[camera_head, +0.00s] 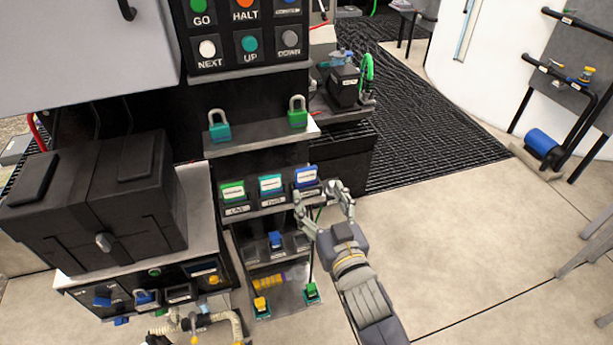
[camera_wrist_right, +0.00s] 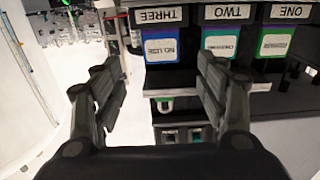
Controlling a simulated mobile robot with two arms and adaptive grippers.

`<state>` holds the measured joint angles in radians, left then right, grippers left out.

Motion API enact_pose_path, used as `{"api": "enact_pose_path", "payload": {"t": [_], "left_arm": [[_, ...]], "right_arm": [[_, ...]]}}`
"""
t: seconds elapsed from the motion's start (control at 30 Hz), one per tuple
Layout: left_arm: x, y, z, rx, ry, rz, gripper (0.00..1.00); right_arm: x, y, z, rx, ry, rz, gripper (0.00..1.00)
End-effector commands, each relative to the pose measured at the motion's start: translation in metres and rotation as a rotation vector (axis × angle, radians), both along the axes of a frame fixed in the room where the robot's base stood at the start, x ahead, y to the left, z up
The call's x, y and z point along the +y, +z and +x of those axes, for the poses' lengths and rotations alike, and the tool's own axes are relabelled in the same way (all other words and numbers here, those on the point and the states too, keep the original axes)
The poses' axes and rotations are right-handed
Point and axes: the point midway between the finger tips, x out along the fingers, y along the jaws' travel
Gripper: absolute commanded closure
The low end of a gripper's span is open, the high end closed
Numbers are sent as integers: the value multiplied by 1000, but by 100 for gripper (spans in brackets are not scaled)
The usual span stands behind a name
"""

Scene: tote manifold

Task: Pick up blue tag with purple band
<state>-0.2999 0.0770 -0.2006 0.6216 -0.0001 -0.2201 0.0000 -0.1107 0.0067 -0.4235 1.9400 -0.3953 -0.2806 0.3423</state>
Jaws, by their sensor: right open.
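The blue tag (camera_head: 306,177) stands upright in the rightmost slot of a row of three tags on a dark shelf. In the right wrist view, which shows the row upside down, this tag (camera_wrist_right: 163,47) has a white label and a purple-blue band, in the slot marked THREE. My right gripper (camera_head: 317,190) is open and empty, just in front and to the right of the tag. In the wrist view its fingers (camera_wrist_right: 160,90) are spread wide, with the tag beyond the gap and not between the pads. My left gripper is not in view.
A teal tag (camera_head: 270,185) and a green tag (camera_head: 233,192) stand left of the blue one. A teal padlock (camera_head: 219,126) and a green padlock (camera_head: 297,113) sit on the shelf above. A black case (camera_head: 95,200) is at left.

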Motion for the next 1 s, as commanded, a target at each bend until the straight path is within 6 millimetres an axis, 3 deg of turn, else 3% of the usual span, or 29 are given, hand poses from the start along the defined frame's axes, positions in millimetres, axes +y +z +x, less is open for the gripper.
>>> {"api": "enact_pose_path", "payload": {"t": [0.13, 0.43, 0.73, 1.0], "left_arm": [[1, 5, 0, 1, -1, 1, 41], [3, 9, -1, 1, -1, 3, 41], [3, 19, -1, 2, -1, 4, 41], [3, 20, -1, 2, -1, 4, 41]], "right_arm": [[7, 2, 22, -2, -1, 0, 33], [13, 1, 40, 1, -1, -1, 33], [26, 0, 73, 0, 0, 1, 33], [29, -2, 83, 1, -1, -1, 33]]}}
